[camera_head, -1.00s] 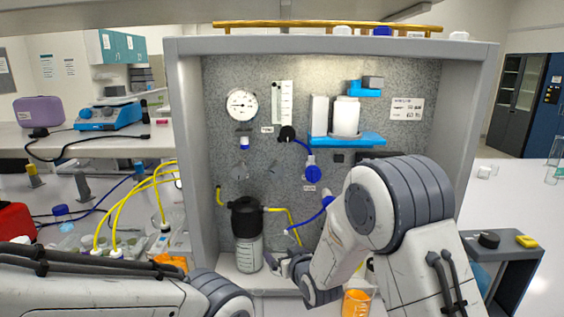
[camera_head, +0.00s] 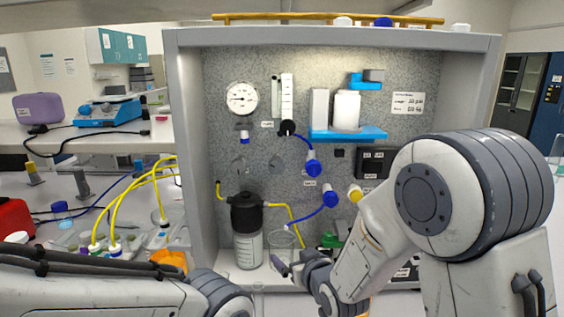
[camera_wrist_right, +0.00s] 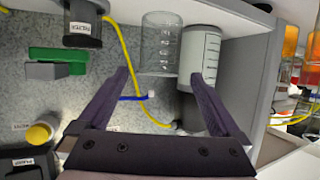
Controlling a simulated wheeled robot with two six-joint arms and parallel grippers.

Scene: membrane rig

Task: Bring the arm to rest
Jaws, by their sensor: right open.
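My right arm reaches in from the right. Its gripper (camera_head: 280,268) is in front of the lower part of the rig, low by the clear beaker (camera_head: 282,243). In the right wrist view the two dark fingers of my right gripper (camera_wrist_right: 160,76) stand wide apart with nothing held. The beaker (camera_wrist_right: 160,42) and the grey-white bottle (camera_wrist_right: 200,58) show beyond the fingertips. My left arm lies across the bottom left of the head view; its gripper is out of the picture.
The grey rig frame (camera_head: 187,150) surrounds the speckled panel (camera_head: 225,130). A black-topped bottle (camera_head: 247,235) stands on its floor. A blue tube (camera_head: 305,220) hangs from a blue fitting. A yellow tube (camera_head: 291,222) runs beside the beaker. A blue shelf (camera_head: 348,134) carries white containers.

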